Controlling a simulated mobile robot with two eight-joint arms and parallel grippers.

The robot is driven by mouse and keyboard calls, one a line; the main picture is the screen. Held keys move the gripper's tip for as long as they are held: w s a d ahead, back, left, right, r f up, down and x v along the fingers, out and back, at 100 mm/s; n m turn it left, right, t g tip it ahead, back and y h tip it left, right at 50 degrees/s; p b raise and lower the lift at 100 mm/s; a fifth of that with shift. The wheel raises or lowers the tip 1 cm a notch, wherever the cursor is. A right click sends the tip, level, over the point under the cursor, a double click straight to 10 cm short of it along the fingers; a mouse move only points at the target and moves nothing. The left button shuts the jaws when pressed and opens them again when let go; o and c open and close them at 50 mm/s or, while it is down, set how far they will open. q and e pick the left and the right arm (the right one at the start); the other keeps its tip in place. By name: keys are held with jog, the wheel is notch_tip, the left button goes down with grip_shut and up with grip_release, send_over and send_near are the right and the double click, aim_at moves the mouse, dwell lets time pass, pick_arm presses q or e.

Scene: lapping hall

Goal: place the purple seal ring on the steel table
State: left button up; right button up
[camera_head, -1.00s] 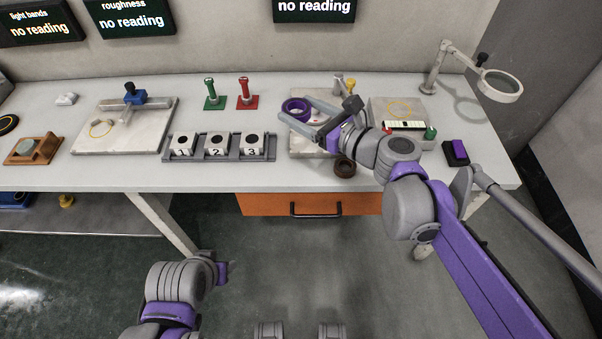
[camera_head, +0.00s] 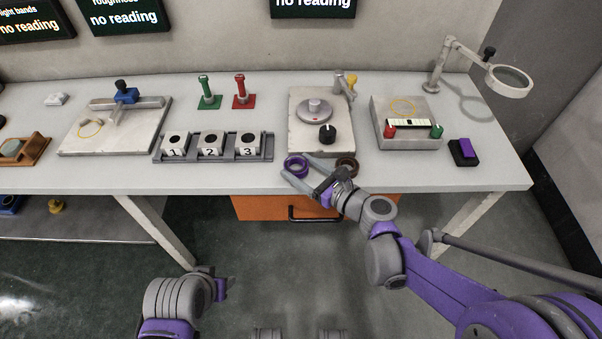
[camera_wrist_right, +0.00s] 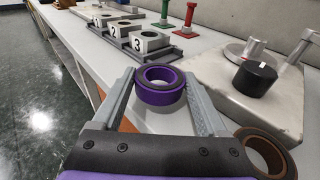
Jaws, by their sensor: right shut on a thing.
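The purple seal ring (camera_head: 296,168) is between the fingertips of my right gripper (camera_head: 304,174), near the front edge of the long pale-topped table (camera_head: 400,175). In the right wrist view, the ring (camera_wrist_right: 160,88) is level with its hole facing up, and the fingers of my right gripper (camera_wrist_right: 161,100) are shut on it at either side. I cannot tell whether its underside touches the table top. My left gripper (camera_head: 220,284) is low in front of the table, small and turned away; its jaws cannot be made out.
A brown ring (camera_head: 347,164) lies just right of my right gripper. Behind stands a plate with a round disc (camera_head: 314,110) and black knob. A rack of numbered blocks (camera_head: 212,147) is to the left. Bare table lies between the rack and the plate.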

jog(key=shift+f, duration=0.95)
jog(key=shift+f+b, duration=0.25)
jog(key=shift+b, duration=0.1)
jog(key=o, duration=1.3)
jog(key=shift+d+f+p+v, duration=0.1)
jog(key=shift+f+p+v, duration=0.1)
jog(key=shift+v, duration=1.6)
jog(key=shift+d+f+p+v, duration=0.1)
jog(key=shift+f+v, duration=0.05)
jog(key=shift+v, duration=1.65)
jog(key=shift+f+p+v, duration=0.15)
jog(key=shift+f+v, duration=0.05)
jog(key=shift+v, duration=1.65)
